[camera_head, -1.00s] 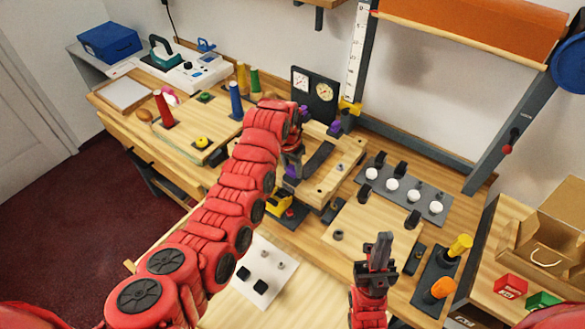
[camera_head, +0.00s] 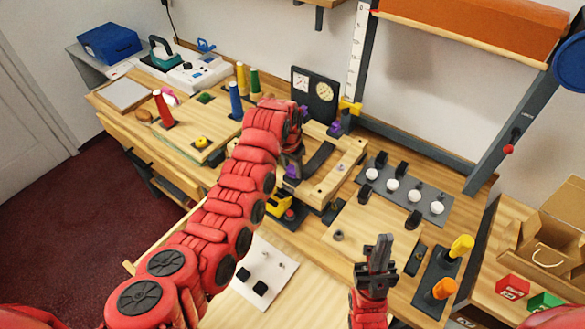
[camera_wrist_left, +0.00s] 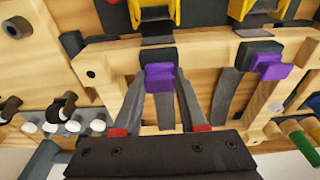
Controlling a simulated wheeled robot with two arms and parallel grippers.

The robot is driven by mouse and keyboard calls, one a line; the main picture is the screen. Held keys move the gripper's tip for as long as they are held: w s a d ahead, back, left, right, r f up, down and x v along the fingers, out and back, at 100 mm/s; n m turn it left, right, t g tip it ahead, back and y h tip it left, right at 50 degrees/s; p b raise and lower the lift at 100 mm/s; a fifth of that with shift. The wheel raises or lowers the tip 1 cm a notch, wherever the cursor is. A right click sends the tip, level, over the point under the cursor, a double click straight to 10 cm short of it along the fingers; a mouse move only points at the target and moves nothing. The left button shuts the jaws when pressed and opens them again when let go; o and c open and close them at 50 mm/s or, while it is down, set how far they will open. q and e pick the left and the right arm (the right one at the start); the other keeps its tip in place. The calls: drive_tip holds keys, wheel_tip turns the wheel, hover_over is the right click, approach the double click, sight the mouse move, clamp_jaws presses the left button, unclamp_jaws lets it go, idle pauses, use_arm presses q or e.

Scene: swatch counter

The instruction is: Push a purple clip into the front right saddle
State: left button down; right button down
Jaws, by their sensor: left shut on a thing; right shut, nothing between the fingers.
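A purple clip (camera_wrist_left: 160,77) shows in the left wrist view between the fingertips of my left gripper (camera_wrist_left: 163,88), which is shut on it. The clip is against a dark block, which looks like a saddle (camera_wrist_left: 161,55), on a wooden bar. I cannot tell whether it is fully seated. A second purple clip (camera_wrist_left: 266,66) is at another dark block (camera_wrist_left: 261,48) to the right on that bar. In the head view my left arm hides much of the wooden frame (camera_head: 335,178). My right gripper (camera_head: 381,250) is shut and empty, apart from the frame.
A dark plate with several white knobs (camera_head: 414,192) lies right of the frame. Yellow and orange handles (camera_head: 460,246) stand at the right edge. Colored spools (camera_head: 236,101) and a gauge panel (camera_head: 314,95) stand behind. A white card (camera_head: 262,268) lies in front.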

use_arm(q)
drive_tip(key=shift+f, duration=0.35)
drive_tip(key=shift+c, duration=0.3)
unclamp_jaws()
drive_tip(key=shift+r, duration=0.1)
drive_tip(key=shift+r, duration=3)
